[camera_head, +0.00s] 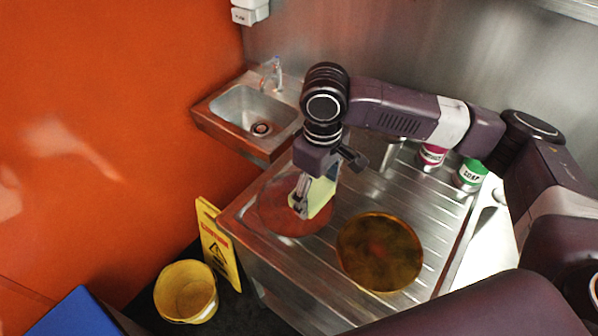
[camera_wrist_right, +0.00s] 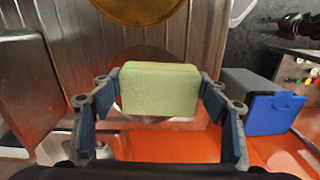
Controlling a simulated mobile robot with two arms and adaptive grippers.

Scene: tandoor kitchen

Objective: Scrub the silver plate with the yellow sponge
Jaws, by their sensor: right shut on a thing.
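The yellow sponge (camera_head: 321,196) is a pale yellow-green block held in my right gripper (camera_head: 314,195). In the right wrist view the sponge (camera_wrist_right: 160,90) sits between the two fingers, which are shut on its sides. The silver plate (camera_head: 278,218) lies on the left part of the ridged steel drainboard and mirrors the orange wall. The sponge is over the right part of this plate; I cannot tell whether it touches. In the right wrist view the plate is largely hidden behind the sponge. My left gripper is not in view.
A brown-gold plate (camera_head: 380,252) lies right of the silver plate on the drainboard (camera_head: 423,208). A red-labelled container (camera_head: 432,156) and a green soap container (camera_head: 470,175) stand at the back. A small sink (camera_head: 255,115), yellow caution sign (camera_head: 218,245) and yellow bucket (camera_head: 186,291) are left.

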